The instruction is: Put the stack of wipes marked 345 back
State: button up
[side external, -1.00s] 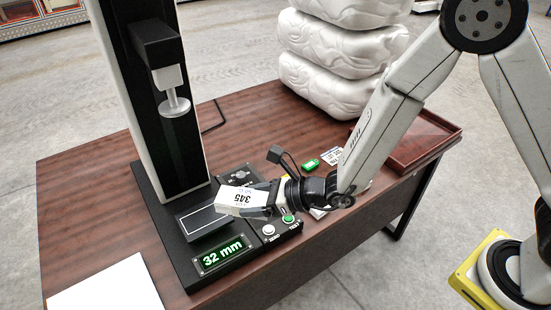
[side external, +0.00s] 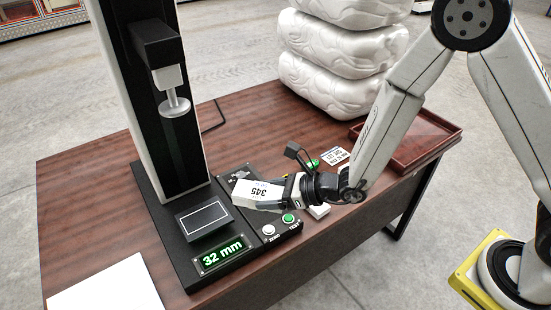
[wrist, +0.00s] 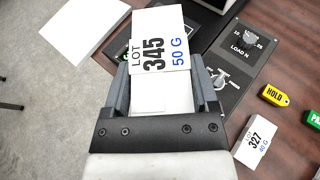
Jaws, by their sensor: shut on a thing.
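The white stack of wipes marked 345 (side external: 258,193) is held tilted above the tester's control panel, to the right of its dark measuring plate (side external: 203,219). My gripper (side external: 277,197) is shut on its near end. In the wrist view the stack (wrist: 160,42) sits between both fingers of my gripper (wrist: 163,88), its label reading LOT 345, 50 G. A reddish-brown tray (side external: 420,138) lies at the table's right end and looks empty where it shows. The measuring plate is bare.
The tester's display (side external: 222,253) reads 32 mm, and its presser foot (side external: 173,105) hangs above the plate. A stack marked 327 (wrist: 254,141), a yellow HOLD tag (wrist: 275,96) and a green tag (wrist: 313,119) lie right of the panel. White bundles (side external: 335,60) stand behind.

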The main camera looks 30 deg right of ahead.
jog(key=s+d+f+m+t+h, duration=0.1)
jog(key=s+d+f, duration=0.1)
jog(key=d, duration=0.7)
jog(key=s+d+f+m+h, duration=0.1)
jog(key=s+d, duration=0.3)
jog(key=d, duration=0.5)
jog(key=s+d+f+m+t+h, duration=0.1)
jog(key=s+d+f+m+h, duration=0.1)
jog(key=d, duration=0.7)
jog(key=shift+s+f+t, duration=0.3)
jog(key=shift+s+f, duration=0.6)
jog(key=shift+s, duration=0.2)
jog(key=w+f, duration=0.3)
jog(key=w, duration=0.1)
jog(key=w+d+f, duration=0.1)
jog(key=w+f, duration=0.1)
jog(key=w, duration=0.2)
jog(key=w+f, duration=0.3)
jog(key=w, duration=0.1)
jog(key=shift+w+d+f, duration=0.3)
jog(key=shift+w+d, duration=0.05)
jog(key=shift+w+f, duration=0.35)
jog(key=shift+f, duration=0.05)
